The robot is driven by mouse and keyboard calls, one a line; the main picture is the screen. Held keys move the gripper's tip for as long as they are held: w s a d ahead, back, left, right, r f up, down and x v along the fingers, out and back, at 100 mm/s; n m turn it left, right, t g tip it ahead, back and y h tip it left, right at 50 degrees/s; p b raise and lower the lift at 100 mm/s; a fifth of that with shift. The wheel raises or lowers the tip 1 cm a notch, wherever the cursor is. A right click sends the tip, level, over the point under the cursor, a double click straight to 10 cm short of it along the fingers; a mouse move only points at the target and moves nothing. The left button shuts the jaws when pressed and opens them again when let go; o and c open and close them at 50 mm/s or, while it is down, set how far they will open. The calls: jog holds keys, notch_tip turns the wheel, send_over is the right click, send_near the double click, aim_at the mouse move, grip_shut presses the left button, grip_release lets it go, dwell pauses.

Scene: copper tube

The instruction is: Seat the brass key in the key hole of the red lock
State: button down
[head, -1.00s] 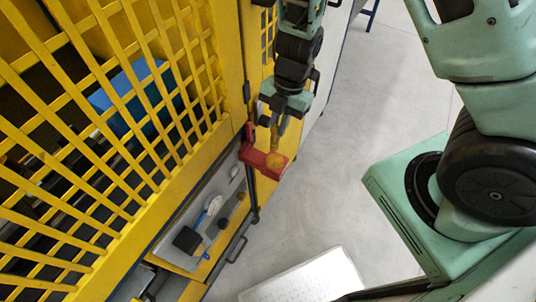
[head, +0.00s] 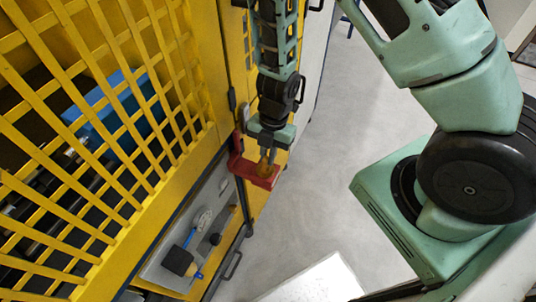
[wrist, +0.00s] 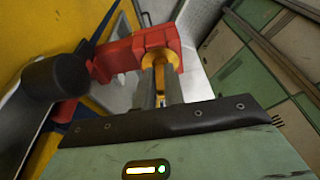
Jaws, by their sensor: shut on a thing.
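The red lock (head: 244,170) is fixed at the edge of the yellow machine, below my gripper in the head view. It also shows as a red block in the wrist view (wrist: 125,55). My gripper (head: 267,152) is at the lock's right end, its fingers shut on the brass key. The round brass part of the key (head: 264,170) overlaps the lock's right end in the head view. In the wrist view the brass (wrist: 160,60) shows between the fingertips, right beside the red block. The key's tip and the key hole are hidden, so I cannot tell how deep the key sits.
The yellow mesh guard (head: 100,130) fills the left. A grey control panel (head: 175,245) with a black knob and a black handle lies below the lock. Open grey floor (head: 330,190) is to the right. A dark cylinder (wrist: 58,76) is close by in the wrist view.

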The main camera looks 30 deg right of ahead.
jog(key=shift+f, duration=0.1)
jog(key=c, duration=1.5)
grip_release()
jog(key=p+v, duration=0.3)
jog(key=v, duration=0.9)
